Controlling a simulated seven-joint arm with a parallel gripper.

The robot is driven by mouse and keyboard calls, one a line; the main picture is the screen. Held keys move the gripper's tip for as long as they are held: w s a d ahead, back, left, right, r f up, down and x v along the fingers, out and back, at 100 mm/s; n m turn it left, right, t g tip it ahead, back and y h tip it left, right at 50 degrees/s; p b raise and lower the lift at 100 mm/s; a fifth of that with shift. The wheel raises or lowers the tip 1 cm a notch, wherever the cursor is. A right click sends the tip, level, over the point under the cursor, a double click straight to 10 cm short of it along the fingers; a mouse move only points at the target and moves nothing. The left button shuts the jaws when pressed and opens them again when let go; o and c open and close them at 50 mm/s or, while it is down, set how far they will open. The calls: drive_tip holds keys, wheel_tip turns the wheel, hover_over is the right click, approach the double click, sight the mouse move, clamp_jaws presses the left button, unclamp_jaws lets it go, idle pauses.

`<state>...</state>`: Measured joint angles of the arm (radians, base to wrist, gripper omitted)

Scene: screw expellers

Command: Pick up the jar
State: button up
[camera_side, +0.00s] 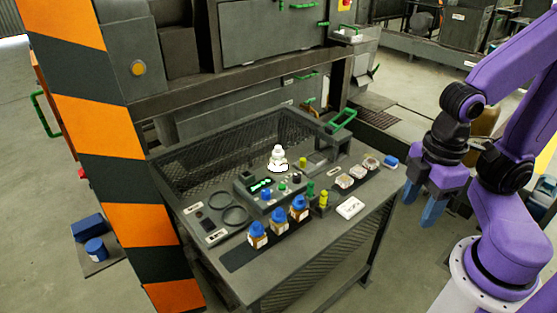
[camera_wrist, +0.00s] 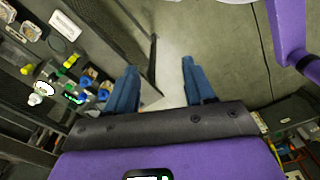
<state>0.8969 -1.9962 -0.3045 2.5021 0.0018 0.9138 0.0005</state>
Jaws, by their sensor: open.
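Three small jars with blue caps and amber-and-white bodies stand upright in a row on a dark strip at the table's front: a left jar (camera_side: 257,236), a middle jar (camera_side: 279,222) and a right jar (camera_side: 299,209). I cannot tell which one is meant. In the wrist view, blue caps (camera_wrist: 88,76) show small at the left, partly hidden near a finger. My gripper (camera_side: 419,208) is open and empty, off the table's right side, its blue fingers pointing down. In the wrist view, bare floor shows between the fingertips (camera_wrist: 158,66).
The grey table (camera_side: 345,232) also holds a white stepped object (camera_side: 277,158), black rings (camera_side: 235,215), green and yellow pieces, a white label block (camera_side: 350,208), small trays (camera_side: 345,181) and a blue item (camera_side: 390,161). An orange-black striped post (camera_side: 140,217) stands at left.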

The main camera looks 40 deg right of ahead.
drive_tip(key=n+t+h, duration=0.5)
drive_tip(key=n+h, duration=0.2)
drive_tip(key=h, duration=0.2)
approach(278, 149)
drive_tip(key=s+a+r, duration=0.1)
drive_tip(key=s+r, duration=0.2)
drive_tip(key=s, duration=0.6)
drive_tip(key=s+r, duration=0.4)
drive_tip(key=s, duration=0.4)
drive_tip(key=w+d+f+n+t, duration=0.1)
drive_tip(key=w+d+f+n, duration=0.1)
drive_tip(key=w+f, duration=0.2)
drive_tip(key=w+d+f+n+t, duration=0.2)
drive_tip(key=w+f+n, duration=0.1)
drive_tip(key=w, duration=0.5)
drive_tip(key=w+d+f+n+t+h, duration=0.1)
drive_tip(key=w+d+f+n, duration=0.1)
drive_tip(key=w+f, duration=0.4)
drive_tip(key=shift+w+t, duration=0.3)
drive_tip(key=shift+w, duration=0.1)
drive_tip(key=shift+w+r+x, duration=0.15)
drive_tip(key=shift+r+x, duration=0.05)
drive_tip(key=shift+x, duration=1.2)
drive_tip(key=shift+w+r+x, duration=0.1)
drive_tip(key=shift+r+x, duration=0.05)
drive_tip(key=shift+x, duration=1.2)
clamp_jaws()
